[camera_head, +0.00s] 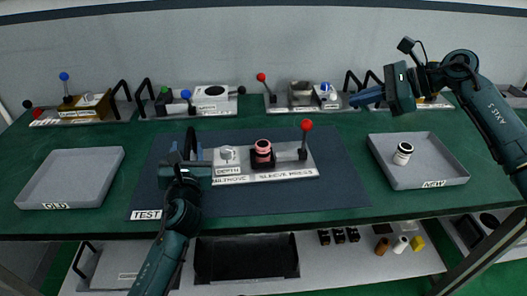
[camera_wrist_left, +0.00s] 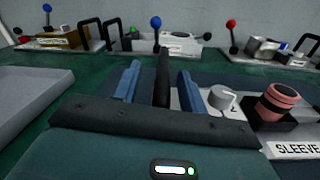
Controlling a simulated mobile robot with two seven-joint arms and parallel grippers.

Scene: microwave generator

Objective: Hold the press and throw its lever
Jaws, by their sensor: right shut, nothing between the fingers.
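The sleeve press (camera_head: 285,170) is a light metal plate on the dark mat, with a white depth knob (camera_head: 227,153) and a pinkish-red ringed part (camera_head: 262,149) in a black holder. Its lever (camera_head: 304,144) stands upright at the right end, topped by a red ball. My left gripper (camera_head: 187,152) is at the plate's left end. In the left wrist view its blue fingers (camera_wrist_left: 158,85) stand apart on either side of a black upright handle (camera_wrist_left: 163,75), with visible gaps. My right gripper (camera_head: 366,97) is shut and empty, raised at the back right, away from the lever.
A grey tray labelled OLD (camera_head: 62,200) is empty at left. A tray labelled NEW (camera_head: 455,180) at right holds a white and black cylinder (camera_head: 403,153). Several other lever fixtures line the back edge. The mat (camera_head: 270,205) in front of the press is clear.

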